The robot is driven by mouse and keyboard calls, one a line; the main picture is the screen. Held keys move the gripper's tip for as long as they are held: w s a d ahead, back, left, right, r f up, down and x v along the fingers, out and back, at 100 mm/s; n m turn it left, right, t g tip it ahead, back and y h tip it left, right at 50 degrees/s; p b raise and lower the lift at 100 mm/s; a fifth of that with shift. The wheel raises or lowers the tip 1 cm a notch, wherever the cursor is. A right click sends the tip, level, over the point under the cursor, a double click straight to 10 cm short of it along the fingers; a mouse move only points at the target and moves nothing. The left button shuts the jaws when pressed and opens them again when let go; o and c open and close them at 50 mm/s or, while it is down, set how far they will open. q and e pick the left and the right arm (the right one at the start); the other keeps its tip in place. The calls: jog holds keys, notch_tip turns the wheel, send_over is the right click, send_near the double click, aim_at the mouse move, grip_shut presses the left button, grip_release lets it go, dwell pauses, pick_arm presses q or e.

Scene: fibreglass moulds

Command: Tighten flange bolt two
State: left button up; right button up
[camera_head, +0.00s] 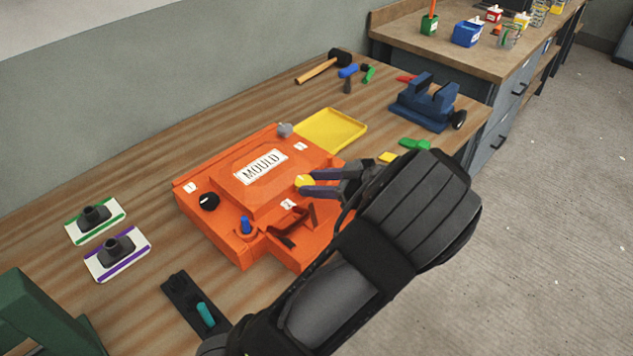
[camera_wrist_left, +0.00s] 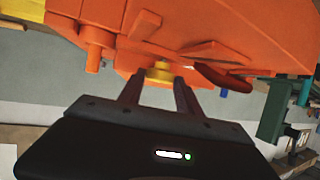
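An orange mould (camera_head: 235,190) with a white MOULD label lies on the wooden bench. Bolts at its corners include a yellow one (camera_head: 303,181), a black one (camera_head: 208,201), a blue one (camera_head: 245,225) and a grey one (camera_head: 285,130). Small white tags sit near them, too small to read, so I cannot tell which is number two. My left gripper (camera_head: 310,183) has its two fingers on either side of the yellow bolt, which shows between the fingertips in the left wrist view (camera_wrist_left: 160,73). I cannot tell whether they press on it. My right gripper is not in view.
A yellow tray (camera_head: 333,129) lies behind the mould, a mallet (camera_head: 325,66) farther back. A blue vise (camera_head: 428,103) stands at the right. Two bordered cards with dark knobs (camera_head: 95,218) (camera_head: 117,251) and a dark holder (camera_head: 187,300) lie left and in front. Bare bench lies at left.

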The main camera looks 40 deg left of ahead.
pick_arm(q)
grip_shut()
jog(key=m+t+b, duration=0.1)
jog(key=m+t, duration=0.1)
jog(key=s+m+t+b, duration=0.1)
jog(key=m+t, duration=0.1)
jog(key=t, duration=0.1)
jog(key=shift+s+d+f+m+t+b, duration=0.1)
jog(key=shift+s+f+m+t+b, duration=0.1)
jog(key=shift+m+t+b, duration=0.15)
jog(key=shift+s+r+m+t+h+b, duration=0.1)
jog(key=shift+s+m+t+h+b, duration=0.2)
jog(key=shift+m+t, duration=0.5)
jog(key=shift+s+m+t+h+b, duration=0.1)
jog(key=shift+m+t+h+b, duration=0.2)
jog(key=shift+m+t+b, duration=0.3)
jog(key=shift+a, duration=0.2)
jog(key=shift+o, duration=2.4)
grip_release()
jog(key=shift+r, duration=0.1)
